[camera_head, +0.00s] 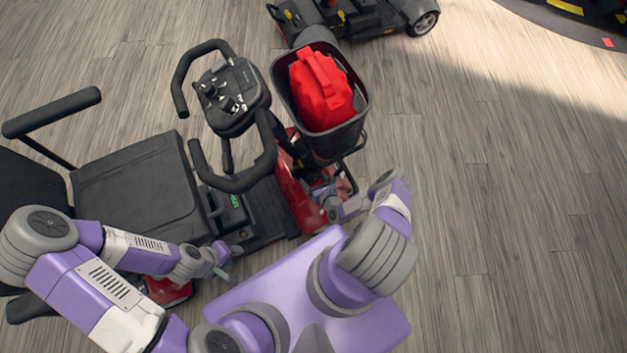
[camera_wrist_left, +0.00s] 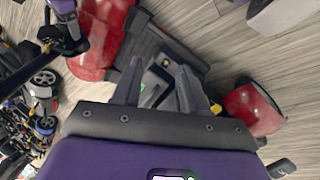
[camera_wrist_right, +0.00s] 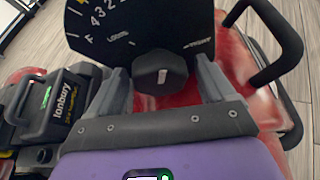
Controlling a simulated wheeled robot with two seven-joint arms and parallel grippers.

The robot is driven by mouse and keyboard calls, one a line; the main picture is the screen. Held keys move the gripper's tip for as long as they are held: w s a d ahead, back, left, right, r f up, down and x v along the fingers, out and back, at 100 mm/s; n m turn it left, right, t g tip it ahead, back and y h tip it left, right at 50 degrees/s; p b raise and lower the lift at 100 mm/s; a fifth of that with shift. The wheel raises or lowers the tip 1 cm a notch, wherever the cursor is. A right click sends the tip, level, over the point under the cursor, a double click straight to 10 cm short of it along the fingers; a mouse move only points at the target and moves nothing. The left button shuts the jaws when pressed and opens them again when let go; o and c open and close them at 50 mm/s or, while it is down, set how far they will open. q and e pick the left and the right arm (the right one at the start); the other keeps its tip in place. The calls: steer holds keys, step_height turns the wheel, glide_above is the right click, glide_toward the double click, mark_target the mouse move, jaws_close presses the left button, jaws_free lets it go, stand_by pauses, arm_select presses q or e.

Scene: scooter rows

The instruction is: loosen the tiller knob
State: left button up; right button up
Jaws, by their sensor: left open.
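The tiller knob (camera_wrist_right: 160,70) is a dark, faceted knob with a small pale mark, in front of a black dial plate (camera_wrist_right: 105,25) with white numbers. In the right wrist view, the fingers of my right gripper (camera_wrist_right: 162,82) stand apart, one on each side of the knob. I cannot tell whether they press on it. In the head view, my right gripper (camera_head: 331,207) is low at the scooter's front, below the basket; the knob is hidden there. My left gripper (camera_head: 222,268) is open and empty beside the scooter's footboard; its parted fingers show in the left wrist view (camera_wrist_left: 160,68).
A black bar (camera_wrist_right: 283,50) curves right of the knob. Another scooter (camera_head: 375,20) stands behind. The wooden floor (camera_head: 510,200) at right is clear.

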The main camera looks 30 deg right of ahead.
steer(key=c, duration=1)
steer(key=shift+o, duration=0.2)
steer(key=shift+a+r+n+h+p, duration=0.1)
steer(key=shift+n+h+p, duration=0.5)
steer(key=shift+p, duration=0.45)
steer(key=shift+n+h+p, duration=0.3)
steer(key=shift+n+p, duration=0.1)
steer(key=shift+n, duration=0.6)
steer(key=shift+f+n+h, duration=0.2)
steer(key=shift+n+h, duration=0.5)
steer(key=shift+n+h+b, duration=1)
steer(key=shift+n+b, duration=0.35)
steer(key=shift+n, duration=0.15)
